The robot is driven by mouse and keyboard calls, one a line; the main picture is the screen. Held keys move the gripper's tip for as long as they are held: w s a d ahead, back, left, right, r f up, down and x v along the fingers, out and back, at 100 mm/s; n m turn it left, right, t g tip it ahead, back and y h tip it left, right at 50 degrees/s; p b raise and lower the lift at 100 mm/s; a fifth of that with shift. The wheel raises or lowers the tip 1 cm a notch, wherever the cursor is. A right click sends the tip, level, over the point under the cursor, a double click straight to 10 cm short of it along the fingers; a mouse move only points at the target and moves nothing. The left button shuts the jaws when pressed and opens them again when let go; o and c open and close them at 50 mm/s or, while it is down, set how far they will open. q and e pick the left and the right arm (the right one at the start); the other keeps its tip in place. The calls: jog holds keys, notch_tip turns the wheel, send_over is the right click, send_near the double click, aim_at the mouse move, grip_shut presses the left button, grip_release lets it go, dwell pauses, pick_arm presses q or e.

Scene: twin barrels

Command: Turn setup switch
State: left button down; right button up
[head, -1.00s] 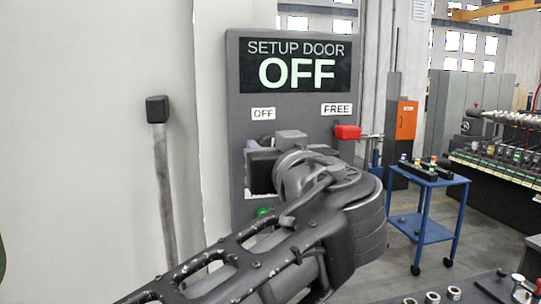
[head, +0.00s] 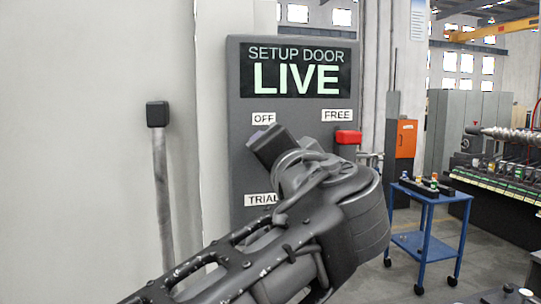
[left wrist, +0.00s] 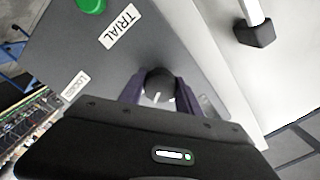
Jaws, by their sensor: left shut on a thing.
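The grey switch panel (head: 238,110) stands ahead, and its screen (head: 298,68) reads SETUP DOOR LIVE. Labels OFF (head: 263,118), FREE (head: 336,115) and TRIAL (head: 261,199) surround the switch area. In the left wrist view, the dark round switch knob (left wrist: 157,88) sits between the two purple-grey fingers of my left gripper (left wrist: 158,96), which is shut on it. In the head view my left gripper (head: 270,147) is tilted in front of the panel, and hand and wrist hide the knob. My right gripper is not in view.
A red block (head: 348,137) juts from the panel's right edge. A black-topped lever (head: 158,114) stands to the left, by a pale wall. A green button (left wrist: 91,5) is near TRIAL. A blue cart (head: 426,245) stands behind at right.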

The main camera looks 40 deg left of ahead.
pick_arm(q)
jog(key=m, duration=0.6)
jog(key=shift+p, duration=0.35)
jog(key=c, duration=0.9)
grip_release()
jog(key=shift+o, duration=0.2)
jog(key=b+v, duration=0.1)
jog(key=v, duration=0.7)
jog(key=shift+b, duration=0.35)
jog(key=shift+a, duration=0.1)
